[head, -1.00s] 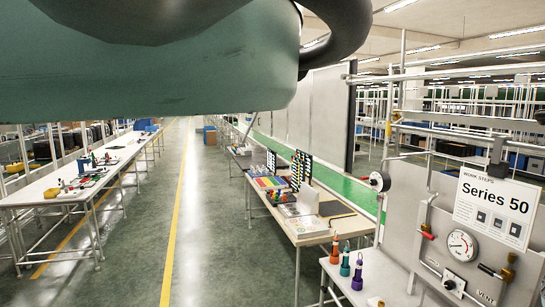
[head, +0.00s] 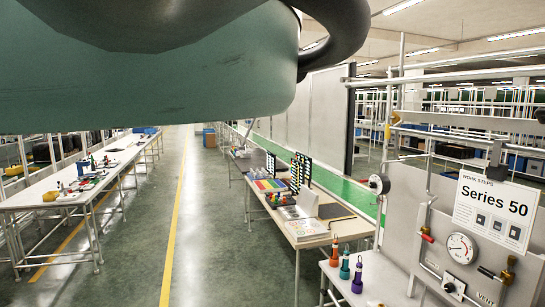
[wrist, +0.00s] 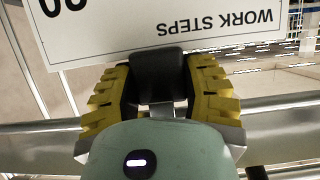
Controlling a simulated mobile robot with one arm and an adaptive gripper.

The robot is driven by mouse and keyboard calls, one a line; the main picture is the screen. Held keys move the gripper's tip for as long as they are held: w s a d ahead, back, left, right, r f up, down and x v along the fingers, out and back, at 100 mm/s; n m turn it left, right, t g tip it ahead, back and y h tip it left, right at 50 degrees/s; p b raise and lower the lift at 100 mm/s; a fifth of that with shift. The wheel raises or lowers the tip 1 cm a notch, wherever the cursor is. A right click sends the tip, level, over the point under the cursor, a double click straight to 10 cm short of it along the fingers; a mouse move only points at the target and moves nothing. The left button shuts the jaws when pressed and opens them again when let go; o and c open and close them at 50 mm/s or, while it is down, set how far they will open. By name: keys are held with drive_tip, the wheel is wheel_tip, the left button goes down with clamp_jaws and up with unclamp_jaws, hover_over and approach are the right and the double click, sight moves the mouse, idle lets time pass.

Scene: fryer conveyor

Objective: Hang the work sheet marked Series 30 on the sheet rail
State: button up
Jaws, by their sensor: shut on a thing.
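My gripper (wrist: 158,90), with yellow ribbed fingers, is shut on the black clip (wrist: 158,68) of a white work sheet (wrist: 180,40). The sheet appears upside down in the wrist view and reads "WORK STEPS". Its number is cut off at the top edge; I see a 0 and part of another digit. In the head view a sheet marked Series 50 (head: 494,210) hangs by a black clip from a grey horizontal rail (head: 455,135) at the right. My gripper and its sheet are not visible in the head view. A grey bar (wrist: 285,112) passes behind my gripper in the wrist view.
Below the rail is a grey panel with a pressure gauge (head: 461,247) and valves. Several coloured bottle-like items, including a purple one (head: 357,274), stand at its left. A workbench (head: 308,234) and a long left table (head: 55,200) flank a clear aisle (head: 215,230).

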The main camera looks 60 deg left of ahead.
drive_tip(key=shift+d+r, duration=0.1)
drive_tip(key=shift+d, duration=0.1)
drive_tip(key=o, duration=1.3)
drive_tip(key=shift+a, duration=0.1)
drive_tip(key=shift+s+a, duration=0.1)
